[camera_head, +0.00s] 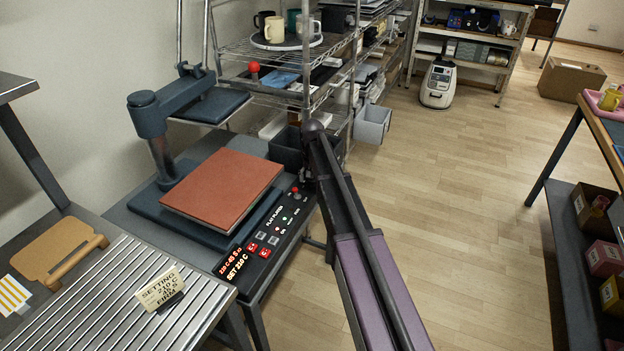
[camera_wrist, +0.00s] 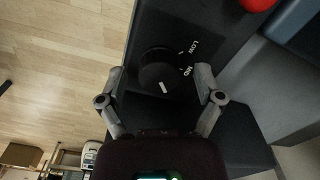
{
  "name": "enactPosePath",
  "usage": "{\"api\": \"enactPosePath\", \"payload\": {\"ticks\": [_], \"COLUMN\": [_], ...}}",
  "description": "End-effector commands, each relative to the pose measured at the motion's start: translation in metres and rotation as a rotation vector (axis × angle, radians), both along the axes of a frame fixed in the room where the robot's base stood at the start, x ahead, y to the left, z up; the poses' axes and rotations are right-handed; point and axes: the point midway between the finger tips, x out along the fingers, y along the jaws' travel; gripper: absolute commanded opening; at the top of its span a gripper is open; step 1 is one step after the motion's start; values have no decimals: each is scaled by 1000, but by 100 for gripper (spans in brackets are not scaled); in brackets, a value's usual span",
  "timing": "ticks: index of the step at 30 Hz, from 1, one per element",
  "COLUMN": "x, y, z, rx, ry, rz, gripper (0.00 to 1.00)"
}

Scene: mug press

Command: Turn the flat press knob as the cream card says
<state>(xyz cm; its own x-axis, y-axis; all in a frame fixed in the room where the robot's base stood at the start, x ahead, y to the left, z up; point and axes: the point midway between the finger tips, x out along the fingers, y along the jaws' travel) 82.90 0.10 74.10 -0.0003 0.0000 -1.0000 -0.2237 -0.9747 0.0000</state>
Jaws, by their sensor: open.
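The cream card (camera_head: 159,286) stands on the ribbed metal top at lower left; it reads SETTING, 210 C, 45 S, FIRM. The flat press has a brown-red platen (camera_head: 222,187) and a control panel (camera_head: 266,235) along its right edge. In the wrist view the round black knob (camera_wrist: 158,70) has a white pointer mark on its lower edge, away from the LOW and MID labels to its right. A FIRM label is not visible there. My gripper (camera_wrist: 159,76) is open, with one finger on each side of the knob; contact cannot be told. My arm hides the knob in the head view.
The panel display (camera_head: 236,262) shows 210 C and 45 S. A red button (camera_wrist: 258,3) lies near the knob. A blue-grey press arm (camera_head: 165,105) stands behind the platen. A wire shelf (camera_head: 262,50) with mugs stands behind. Open wooden floor lies to the right.

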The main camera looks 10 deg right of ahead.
Motion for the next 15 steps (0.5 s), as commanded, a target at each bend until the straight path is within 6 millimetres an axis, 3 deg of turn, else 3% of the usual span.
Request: {"api": "enactPosePath", "payload": {"ticks": [15], "x": [0], "y": [0], "z": [0], "rx": [0], "ry": [0], "rz": [197], "gripper": [85]}}
